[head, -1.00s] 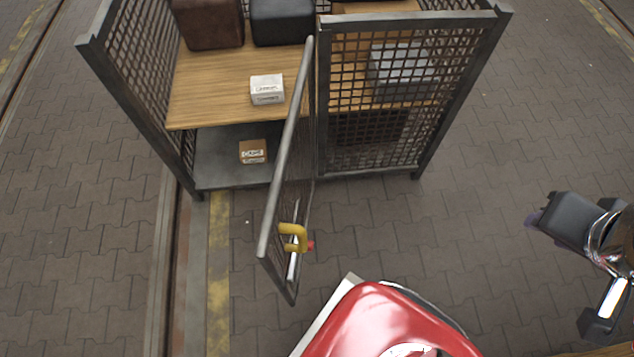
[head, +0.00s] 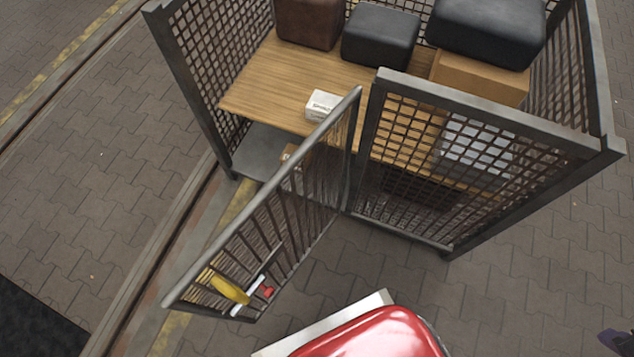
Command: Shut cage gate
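The cage gate (head: 285,215) is a grey metal frame with bars. It stands open, hinged at the middle post of the cage front, and juts out toward the lower left. A yellow handle (head: 229,290) and a small red part sit near its free end. The mesh cage (head: 500,125) has its left front bay open. A dark purplish tip (head: 615,342), seemingly part of my gripper, shows at the lower right edge, far from the gate. The rest of the gripper is out of frame, so its opening is hidden.
On the wooden shelf (head: 262,85) are a small white box (head: 322,105), a brown case (head: 307,22) and dark cases (head: 380,36). A rail (head: 150,265) runs along the left. Paving at right is clear.

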